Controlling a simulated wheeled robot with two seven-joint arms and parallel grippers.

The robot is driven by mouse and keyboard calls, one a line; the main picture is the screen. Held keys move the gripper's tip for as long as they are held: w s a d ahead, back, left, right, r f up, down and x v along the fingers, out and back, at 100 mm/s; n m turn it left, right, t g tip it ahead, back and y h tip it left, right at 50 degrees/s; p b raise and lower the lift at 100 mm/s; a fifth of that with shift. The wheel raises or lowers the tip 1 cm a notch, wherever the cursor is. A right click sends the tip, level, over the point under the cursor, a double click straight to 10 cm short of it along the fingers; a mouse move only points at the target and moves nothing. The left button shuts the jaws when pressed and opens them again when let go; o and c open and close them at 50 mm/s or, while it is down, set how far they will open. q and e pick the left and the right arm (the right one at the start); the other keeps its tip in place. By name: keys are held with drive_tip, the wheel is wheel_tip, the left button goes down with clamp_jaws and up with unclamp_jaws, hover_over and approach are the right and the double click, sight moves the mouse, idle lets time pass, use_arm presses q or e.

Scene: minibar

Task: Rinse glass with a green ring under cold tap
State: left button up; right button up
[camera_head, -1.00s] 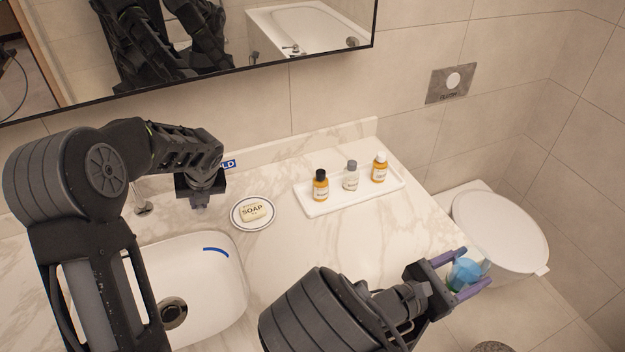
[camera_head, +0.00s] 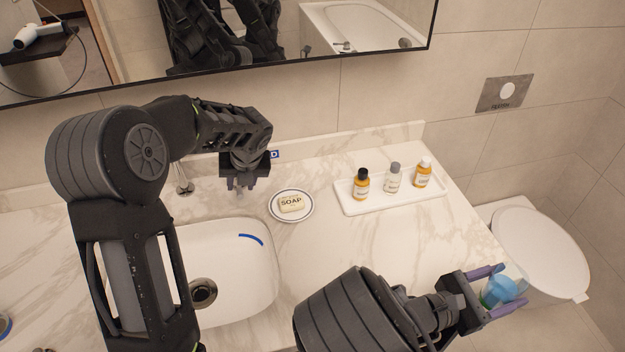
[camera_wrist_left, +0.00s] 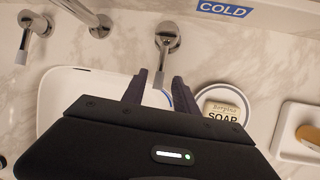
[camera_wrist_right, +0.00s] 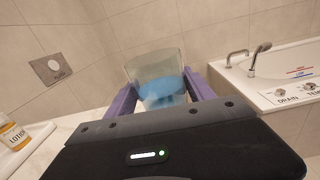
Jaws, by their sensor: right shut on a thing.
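My right gripper (camera_head: 505,290) is shut on a clear glass (camera_wrist_right: 155,68) with blue in its lower part. Whether that green is a ring, I cannot tell. My left gripper (camera_head: 240,186) is open and empty, pointing down over the back of the sink. In the left wrist view, a metal tap handle (camera_wrist_left: 166,42) lies just ahead of its fingers, beneath the blue COLD label (camera_wrist_left: 225,9). Contact is unclear.
The white sink basin (camera_head: 262,265) is empty, with its drain (camera_head: 203,292) partly hidden by my arm. A soap dish (camera_head: 308,213) and a tray (camera_head: 352,208) with three bottles stand to the right. A spout (camera_wrist_left: 82,12) and another handle (camera_wrist_left: 28,38) are at left.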

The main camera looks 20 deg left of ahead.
use_arm(q)
drive_tip(key=v, duration=0.9)
drive_tip(key=shift+r, duration=0.15)
